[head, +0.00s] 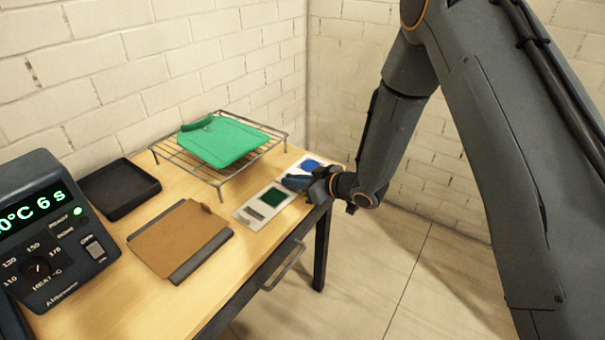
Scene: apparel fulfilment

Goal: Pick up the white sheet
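A white sheet with a dark green square and a smaller grey-green patch (249,214) lies flat near the front right edge of the wooden table. A second white sheet with a blue round mark (310,162) lies behind it, towards the table's right corner. My gripper (290,182) reaches in from the right, low over the gap between the two sheets. It hides part of both sheets' near edges. Its fingertips are small and dark here, so I cannot tell their opening or whether they touch a sheet.
A green garment (222,142) lies on a wire rack (222,183) behind the sheets. A brown pad on a dark plate (181,238), a black tray (119,190) and a heat controller (47,232) stand to the left. A drawer handle (284,268) projects from the table's front.

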